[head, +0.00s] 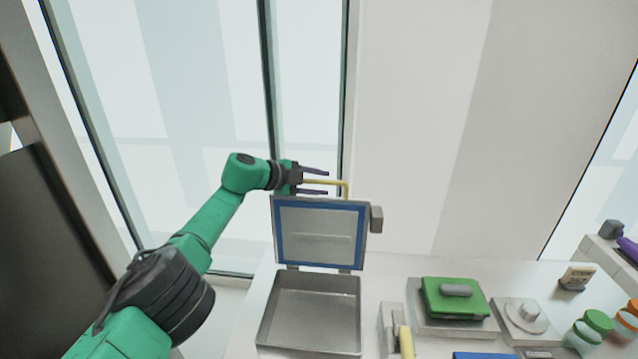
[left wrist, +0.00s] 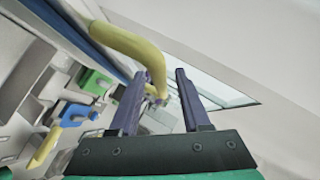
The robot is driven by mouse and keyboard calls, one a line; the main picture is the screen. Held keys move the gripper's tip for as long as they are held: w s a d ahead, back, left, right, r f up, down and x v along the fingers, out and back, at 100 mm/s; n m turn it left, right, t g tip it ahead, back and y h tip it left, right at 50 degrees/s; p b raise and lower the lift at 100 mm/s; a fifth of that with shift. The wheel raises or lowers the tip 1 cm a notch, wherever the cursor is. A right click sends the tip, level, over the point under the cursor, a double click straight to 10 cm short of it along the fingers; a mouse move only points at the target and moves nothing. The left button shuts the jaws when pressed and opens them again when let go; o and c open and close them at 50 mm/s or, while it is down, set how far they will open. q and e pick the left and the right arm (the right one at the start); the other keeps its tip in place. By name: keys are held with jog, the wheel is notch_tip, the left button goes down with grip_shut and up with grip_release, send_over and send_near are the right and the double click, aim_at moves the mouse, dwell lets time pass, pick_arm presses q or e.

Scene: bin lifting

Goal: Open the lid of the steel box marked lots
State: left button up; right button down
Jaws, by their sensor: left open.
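The steel box (head: 312,349) stands on the table with its lid (head: 318,236) swung up, near upright, at the back edge. The lid's inner face shows a blue seal around its rim, and the box looks empty inside. No lots marking can be read. A yellow handle (head: 345,188) stands out at the top of the lid; it also shows in the left wrist view (left wrist: 135,47). My left gripper (head: 327,182) is open, its purple fingers above and below the handle's bar. In the left wrist view the handle runs between the open fingers (left wrist: 158,95).
Right of the box are a green case (head: 455,298) on a grey block, a round-knobbed device (head: 526,316) and jars with green (head: 599,321) and orange lids. A yellow-handled thing (head: 406,342) lies close to the box. A window and wall stand behind.

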pick_arm(q)
jog(key=shift+s+r, duration=0.1)
jog(key=b+v, duration=0.6)
jog(key=v, duration=0.8)
jog(key=shift+a, duration=0.25)
